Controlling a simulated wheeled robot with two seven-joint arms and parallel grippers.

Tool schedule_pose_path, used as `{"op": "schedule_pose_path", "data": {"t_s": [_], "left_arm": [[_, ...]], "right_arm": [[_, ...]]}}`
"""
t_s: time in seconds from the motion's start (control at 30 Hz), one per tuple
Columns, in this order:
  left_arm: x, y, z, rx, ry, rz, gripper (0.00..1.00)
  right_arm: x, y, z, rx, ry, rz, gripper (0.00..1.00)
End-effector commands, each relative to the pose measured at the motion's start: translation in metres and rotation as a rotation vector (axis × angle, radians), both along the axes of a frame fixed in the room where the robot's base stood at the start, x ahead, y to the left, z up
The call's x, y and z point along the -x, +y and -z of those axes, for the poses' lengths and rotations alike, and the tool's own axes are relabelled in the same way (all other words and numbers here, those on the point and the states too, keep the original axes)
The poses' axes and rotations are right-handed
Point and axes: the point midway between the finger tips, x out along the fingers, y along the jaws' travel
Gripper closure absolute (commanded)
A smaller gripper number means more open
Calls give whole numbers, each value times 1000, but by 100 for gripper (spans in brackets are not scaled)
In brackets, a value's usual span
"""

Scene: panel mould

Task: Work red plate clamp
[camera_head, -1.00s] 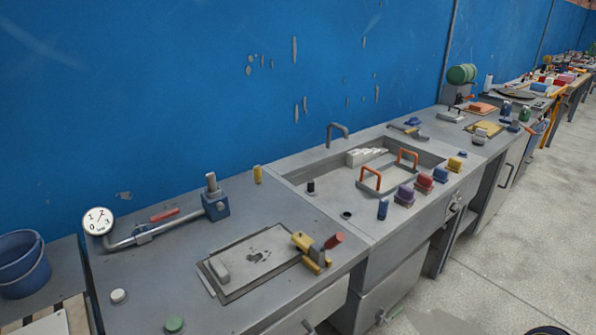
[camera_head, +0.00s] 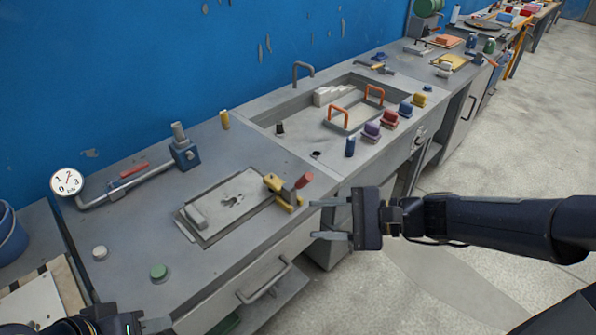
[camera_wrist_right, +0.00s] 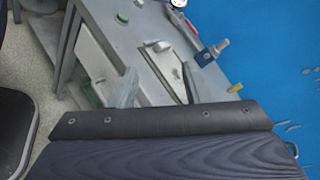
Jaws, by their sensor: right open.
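The red plate clamp (camera_head: 284,190) has a yellow base and a red handle tip that leans up to the right. It sits at the right end of the grey mould plate (camera_head: 236,198) on the bench. My right gripper (camera_head: 313,220) is open and empty, with its fingers pointing left. In the head view it appears just right of and below the clamp, apart from it. The right wrist view shows its two fingers (camera_wrist_right: 157,85) spread over the bench. My left gripper (camera_head: 155,325) is partly in view at the bottom left, cut off by the frame; its jaws are unclear.
A pressure gauge (camera_head: 67,181) and a pipe with a blue valve block (camera_head: 185,154) stand behind the plate. A green button (camera_head: 159,272) and a white button (camera_head: 100,252) are at front left. A sink (camera_head: 268,118) and coloured blocks lie to the right.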

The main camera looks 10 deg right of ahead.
Motion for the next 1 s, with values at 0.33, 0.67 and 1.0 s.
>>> {"op": "schedule_pose_path", "data": {"t_s": [0.33,0.67,1.0], "left_arm": [[0,0,-12,0,0,0,64],[0,0,-18,0,0,0,64],[0,0,-28,0,0,0,64]], "right_arm": [[-127,-25,54,-520,394,421,57],[-153,-12,63,-569,431,469,57],[-185,23,63,-566,428,469,57]]}}
